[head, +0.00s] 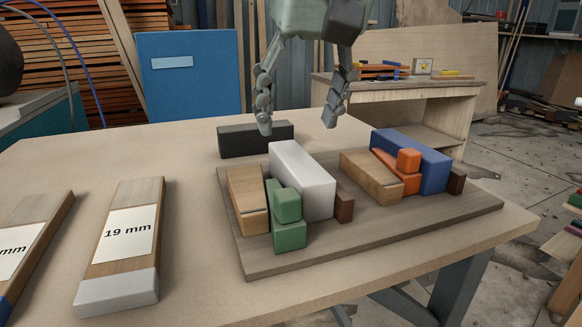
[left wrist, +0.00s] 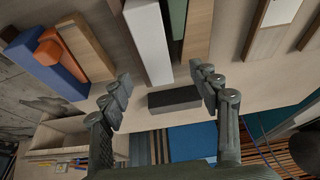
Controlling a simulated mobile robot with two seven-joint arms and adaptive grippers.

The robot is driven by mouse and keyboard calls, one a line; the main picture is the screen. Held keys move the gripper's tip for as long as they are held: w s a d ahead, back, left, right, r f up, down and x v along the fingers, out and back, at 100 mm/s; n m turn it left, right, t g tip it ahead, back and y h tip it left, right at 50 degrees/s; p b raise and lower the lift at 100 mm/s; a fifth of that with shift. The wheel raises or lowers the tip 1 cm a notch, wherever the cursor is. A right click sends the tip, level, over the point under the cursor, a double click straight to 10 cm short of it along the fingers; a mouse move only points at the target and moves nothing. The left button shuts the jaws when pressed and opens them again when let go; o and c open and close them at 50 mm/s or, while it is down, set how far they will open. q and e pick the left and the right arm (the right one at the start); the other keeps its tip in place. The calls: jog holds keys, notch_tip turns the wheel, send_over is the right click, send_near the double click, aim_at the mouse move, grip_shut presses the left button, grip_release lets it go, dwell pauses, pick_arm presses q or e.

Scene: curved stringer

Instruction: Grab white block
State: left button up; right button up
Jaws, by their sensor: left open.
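The white block (head: 304,181) lies on a dark wooden board (head: 362,247) on the table, between a wooden block with green pieces and a small dark brown block. It also shows in the left wrist view (left wrist: 148,42) near the top centre. My left gripper (head: 298,128) is open and empty above the far end of the white block in the head view. In the left wrist view its two fingers (left wrist: 162,90) are spread wide, with the white block's end between and beyond them. My right gripper is not in view.
Green blocks (head: 288,220) and a wooden block (head: 247,200) stand close to the white block's left. A small brown block (head: 344,203) is at its right. A black block (head: 256,139) lies behind. Blue (head: 434,168) and orange (head: 408,160) blocks are farther right.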

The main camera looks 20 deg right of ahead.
aim_at(297, 159)
pick_arm(q)
jog(key=x, duration=0.5)
jog(key=shift+s+d+f, duration=0.2)
jog(key=shift+d+f, duration=0.15)
jog(key=shift+f, duration=0.05)
jog(key=shift+w+f, duration=0.2)
jog(key=shift+f, duration=0.2)
jog(key=c, duration=1.4)
jog(key=shift+r, duration=0.15)
